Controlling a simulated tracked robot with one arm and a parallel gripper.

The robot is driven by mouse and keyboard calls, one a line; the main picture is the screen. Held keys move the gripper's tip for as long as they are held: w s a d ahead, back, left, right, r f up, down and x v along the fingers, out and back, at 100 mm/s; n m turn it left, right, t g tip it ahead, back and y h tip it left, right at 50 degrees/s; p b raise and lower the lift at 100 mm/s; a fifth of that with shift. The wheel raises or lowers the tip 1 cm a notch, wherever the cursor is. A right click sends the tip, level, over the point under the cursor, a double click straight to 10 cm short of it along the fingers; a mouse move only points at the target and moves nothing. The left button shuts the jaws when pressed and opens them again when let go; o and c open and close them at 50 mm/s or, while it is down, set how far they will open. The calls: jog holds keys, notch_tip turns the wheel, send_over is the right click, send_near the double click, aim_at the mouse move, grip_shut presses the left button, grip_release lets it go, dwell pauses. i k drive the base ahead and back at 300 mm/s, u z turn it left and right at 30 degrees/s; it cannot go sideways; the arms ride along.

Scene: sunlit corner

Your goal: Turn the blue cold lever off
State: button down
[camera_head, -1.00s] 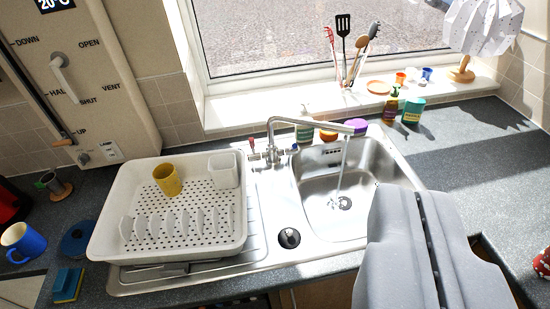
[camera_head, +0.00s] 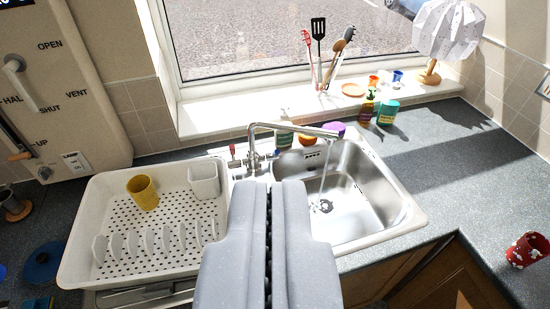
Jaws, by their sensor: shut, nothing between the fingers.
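The chrome tap (camera_head: 252,150) stands at the back of the steel sink (camera_head: 385,215), its spout reaching right over the bowl. A thin stream of water (camera_head: 326,172) falls from the spout into the bowl. The blue cold lever (camera_head: 276,153) is small and sits on the right side of the tap body; its exact angle is hard to make out. The red lever (camera_head: 232,150) stands upright on the left. My grey gripper (camera_head: 274,186) is shut and empty. In the picture its tips lie just below the tap and blue lever, with a visible gap; it hides the sink's left part.
A white dish rack (camera_head: 80,225) with a yellow cup (camera_head: 142,192) stands left of the tap. Bottles and a purple-topped item (camera_head: 334,128) stand behind the spout. Utensils (camera_head: 322,62) stand on the windowsill.

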aim_at(270, 156)
jog(key=i, duration=0.9)
jog(key=z, duration=0.05)
